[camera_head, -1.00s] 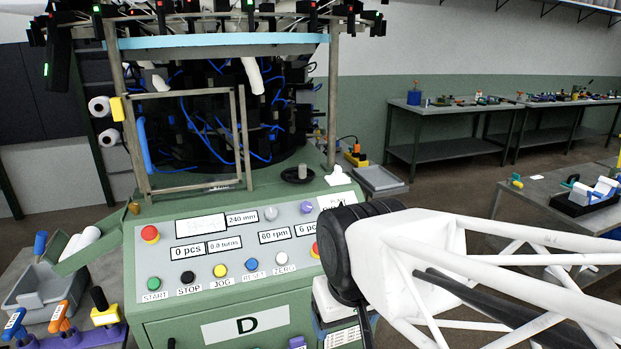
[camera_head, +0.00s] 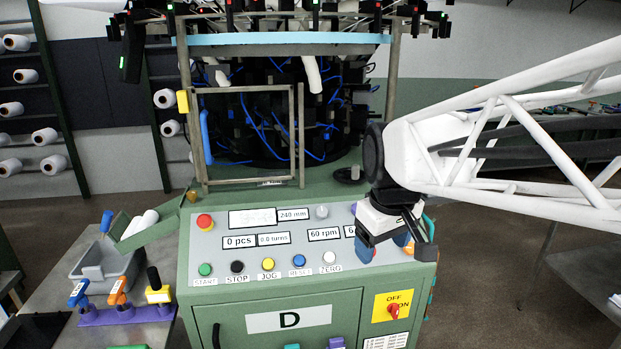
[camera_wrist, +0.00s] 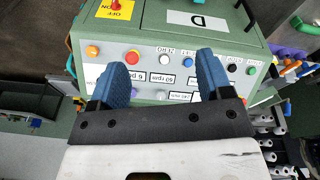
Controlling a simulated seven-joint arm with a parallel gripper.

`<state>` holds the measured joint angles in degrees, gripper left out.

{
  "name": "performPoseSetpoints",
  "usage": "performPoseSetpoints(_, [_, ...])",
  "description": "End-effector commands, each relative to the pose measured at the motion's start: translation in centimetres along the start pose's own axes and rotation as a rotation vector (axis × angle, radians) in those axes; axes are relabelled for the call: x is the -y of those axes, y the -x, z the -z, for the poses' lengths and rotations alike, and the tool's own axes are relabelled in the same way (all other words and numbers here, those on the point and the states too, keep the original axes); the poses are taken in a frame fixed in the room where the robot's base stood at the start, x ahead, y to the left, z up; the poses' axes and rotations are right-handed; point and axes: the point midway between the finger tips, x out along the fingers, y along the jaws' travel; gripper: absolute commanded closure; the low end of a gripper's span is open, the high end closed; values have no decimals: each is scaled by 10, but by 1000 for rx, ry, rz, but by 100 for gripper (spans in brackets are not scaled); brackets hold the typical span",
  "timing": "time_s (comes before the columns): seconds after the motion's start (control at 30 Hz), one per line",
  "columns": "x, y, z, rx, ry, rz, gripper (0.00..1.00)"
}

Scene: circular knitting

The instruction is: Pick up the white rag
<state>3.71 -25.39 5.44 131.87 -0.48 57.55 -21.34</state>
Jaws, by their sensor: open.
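My gripper (camera_head: 384,248) hangs over the right end of the machine's control panel (camera_head: 208,267), fingers pointing down. In the wrist view its two blue fingers (camera_wrist: 161,66) stand wide apart with nothing between them, and the panel's buttons and labels lie beyond. I cannot make out the white rag for certain in either current view. A small white crumpled thing lay on the ledge at the panel's back right in the earlier head view. That spot is now behind my arm and gripper.
A grey tray (camera_head: 98,275) stands on the left bench, with white rolls on the green chute (camera_head: 128,238) beside it. Orange- and blue-handled tools stand in a purple rack (camera_head: 125,316). A metal-framed gate (camera_head: 250,183) rises behind the panel. A red switch (camera_head: 393,309) is on the front.

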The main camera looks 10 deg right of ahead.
Motion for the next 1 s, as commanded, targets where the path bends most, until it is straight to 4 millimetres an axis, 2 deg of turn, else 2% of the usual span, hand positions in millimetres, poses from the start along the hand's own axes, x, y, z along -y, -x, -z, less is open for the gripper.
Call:
performPoseSetpoints(0.1, [-19, 5, 29, 14, 78, 4, 28])
performPoseSetpoints(0.53, [-88, 11, 126, 52, 370, 25, 28])
performPoseSetpoints(1.0, [-174, -7, 221, 83, 688, 65, 28])
